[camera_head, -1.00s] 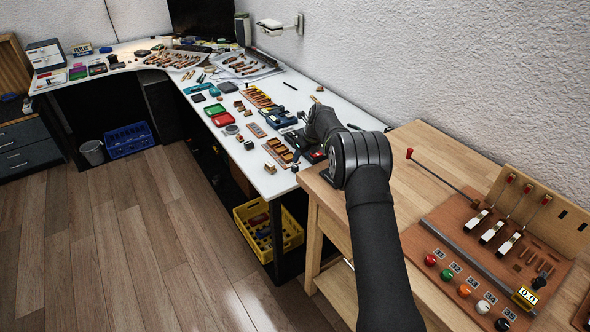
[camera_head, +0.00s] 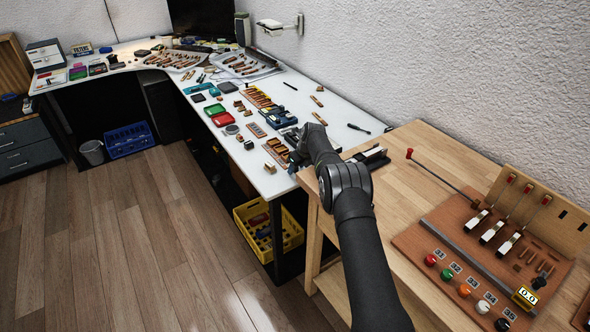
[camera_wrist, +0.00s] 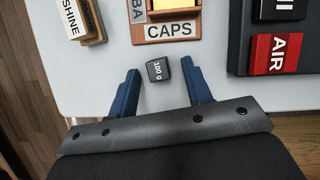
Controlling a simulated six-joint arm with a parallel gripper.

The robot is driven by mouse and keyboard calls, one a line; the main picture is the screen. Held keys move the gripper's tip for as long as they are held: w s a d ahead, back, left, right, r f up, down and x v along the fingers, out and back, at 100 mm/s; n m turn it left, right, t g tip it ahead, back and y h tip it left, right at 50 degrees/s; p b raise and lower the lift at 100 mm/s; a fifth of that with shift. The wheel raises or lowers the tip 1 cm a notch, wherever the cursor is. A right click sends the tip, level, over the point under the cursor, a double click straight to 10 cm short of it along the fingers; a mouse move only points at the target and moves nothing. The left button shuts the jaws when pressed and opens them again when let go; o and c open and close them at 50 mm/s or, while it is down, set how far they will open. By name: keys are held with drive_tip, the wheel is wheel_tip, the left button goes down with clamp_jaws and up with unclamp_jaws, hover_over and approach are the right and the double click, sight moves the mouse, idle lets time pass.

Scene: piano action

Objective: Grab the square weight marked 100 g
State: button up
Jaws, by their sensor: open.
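The square weight (camera_wrist: 157,70) is a small dark block with "100 g" in white on its top. In the wrist view it sits on the white table near the edge, between and slightly ahead of my gripper's fingers. My gripper (camera_wrist: 160,83) is open, with one blue finger on each side of the weight and a visible gap to both. Nothing is held. In the head view my arm hides the weight, and the fingers cannot be made out there.
A wooden holder labelled CAPS (camera_wrist: 170,31) stands just beyond the weight. A block marked SHINE (camera_wrist: 78,20) is at the upper left, and a dark case with a red AIR label (camera_wrist: 276,54) is at the right. A wooden bench (camera_head: 410,150) adjoins the white table.

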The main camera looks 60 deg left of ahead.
drive_tip(key=shift+c, duration=0.4)
clamp_jaws()
drive_tip(key=shift+r, duration=0.15)
